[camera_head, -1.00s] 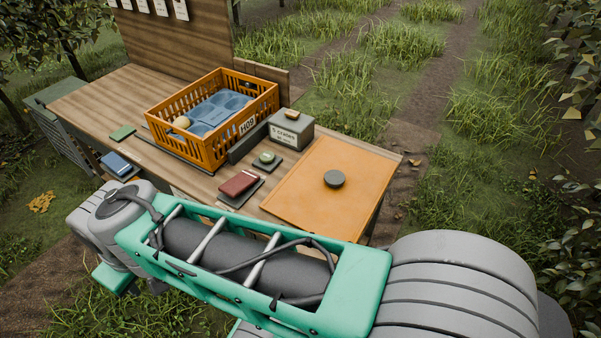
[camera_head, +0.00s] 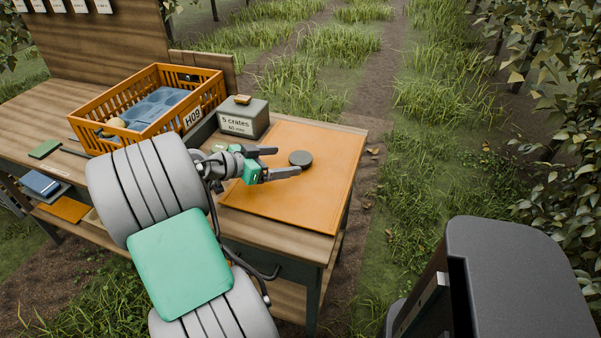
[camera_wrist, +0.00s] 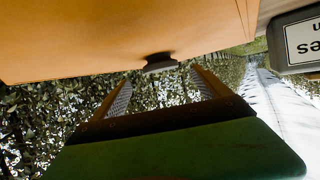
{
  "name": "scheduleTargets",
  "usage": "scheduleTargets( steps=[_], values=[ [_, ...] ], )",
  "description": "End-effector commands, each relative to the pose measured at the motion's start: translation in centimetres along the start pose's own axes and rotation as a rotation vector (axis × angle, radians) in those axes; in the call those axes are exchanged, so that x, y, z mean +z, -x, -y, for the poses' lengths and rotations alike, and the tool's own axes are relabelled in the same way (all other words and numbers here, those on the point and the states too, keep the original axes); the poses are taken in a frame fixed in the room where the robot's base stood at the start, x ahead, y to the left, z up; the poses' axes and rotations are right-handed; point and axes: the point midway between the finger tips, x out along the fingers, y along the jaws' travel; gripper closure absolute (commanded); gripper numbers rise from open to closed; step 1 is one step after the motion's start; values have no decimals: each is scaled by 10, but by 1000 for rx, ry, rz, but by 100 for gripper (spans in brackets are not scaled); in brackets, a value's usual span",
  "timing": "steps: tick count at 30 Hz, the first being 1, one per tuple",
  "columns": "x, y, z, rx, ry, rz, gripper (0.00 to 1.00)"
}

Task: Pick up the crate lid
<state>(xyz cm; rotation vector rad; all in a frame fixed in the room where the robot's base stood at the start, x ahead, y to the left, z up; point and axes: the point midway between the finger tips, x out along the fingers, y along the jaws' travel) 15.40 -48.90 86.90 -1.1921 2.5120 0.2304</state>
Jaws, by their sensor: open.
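The crate lid (camera_head: 300,205) is a flat orange panel lying on the right end of the wooden table. Its dark round knob (camera_head: 300,158) stands near its middle. My gripper (camera_head: 287,160) is open and empty, low over the lid, with its fingers pointing right toward the knob. In the wrist view, which looks upside down, the lid (camera_wrist: 100,40) fills the top. There the knob (camera_wrist: 160,62) shows between and just beyond the fingertips of my gripper (camera_wrist: 157,76). The fingers seem not to touch the knob.
An orange crate (camera_head: 205,82) marked H09, with a blue insert and a pear, stands at the left on the table. A grey box (camera_head: 245,118) labelled "5 crates" stands by the lid's back left corner. A notice board (camera_head: 95,45) rises behind. Grass lies beyond.

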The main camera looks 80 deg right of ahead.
Motion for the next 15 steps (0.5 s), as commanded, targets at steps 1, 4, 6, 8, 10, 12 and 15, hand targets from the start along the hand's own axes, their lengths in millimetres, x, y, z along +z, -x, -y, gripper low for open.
scheduleTargets(
  steps=[1,4,6,8,10,12,15],
  values=[
    [0,-8,-1,5,1,1,14],
    [-1,-25,-1,6,1,3,14],
    [-1,-38,0,5,2,3,14],
    [-1,-47,0,4,1,3,14],
    [0,-53,1,1,2,4,14],
    [0,-54,1,-1,3,4,14],
    [0,-54,1,-1,3,4,14]
  ],
)
